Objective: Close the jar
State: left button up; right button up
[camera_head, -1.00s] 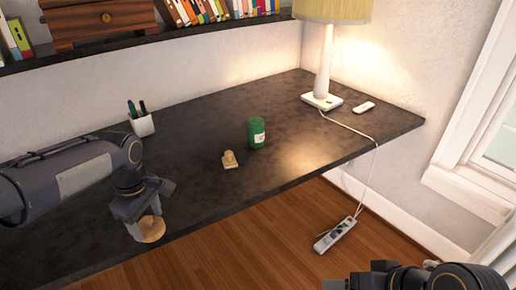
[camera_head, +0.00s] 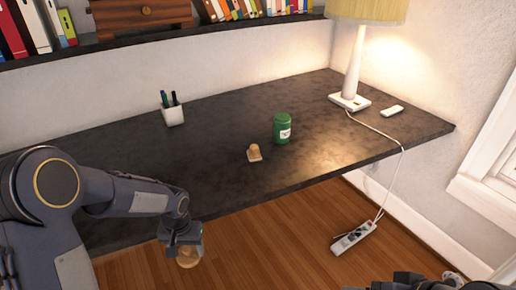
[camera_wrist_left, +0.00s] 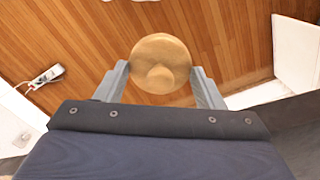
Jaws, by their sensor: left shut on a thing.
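My left gripper (camera_head: 186,250) is shut on a round wooden lid-like piece (camera_head: 189,258) and holds it out past the desk's front edge, above the floor. In the left wrist view this piece (camera_wrist_left: 160,55) is a tan disc with a raised round middle, between the two grey fingers. A green jar with a white label (camera_head: 282,128) stands upright on the desk, well away to the right of my left gripper. I cannot tell whether its top is open. Dark parts of my right arm show at the bottom right edge; its jaws cannot be made out.
A small tan wooden object (camera_head: 254,152) sits on the dark desk (camera_head: 215,160), left of the green jar. A pen cup (camera_head: 173,114) stands behind. A lamp (camera_head: 352,75), a small white object (camera_head: 392,111) and a cord to a power strip (camera_head: 354,238) are at right.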

aim_at(282, 121)
jog(key=i+l+u, duration=0.15)
jog(key=l+u, duration=0.2)
jog(key=l, duration=0.6)
jog(key=l+u, duration=0.35)
jog(key=l, duration=0.6)
jog(key=l+u, duration=0.35)
jog(key=l, duration=0.6)
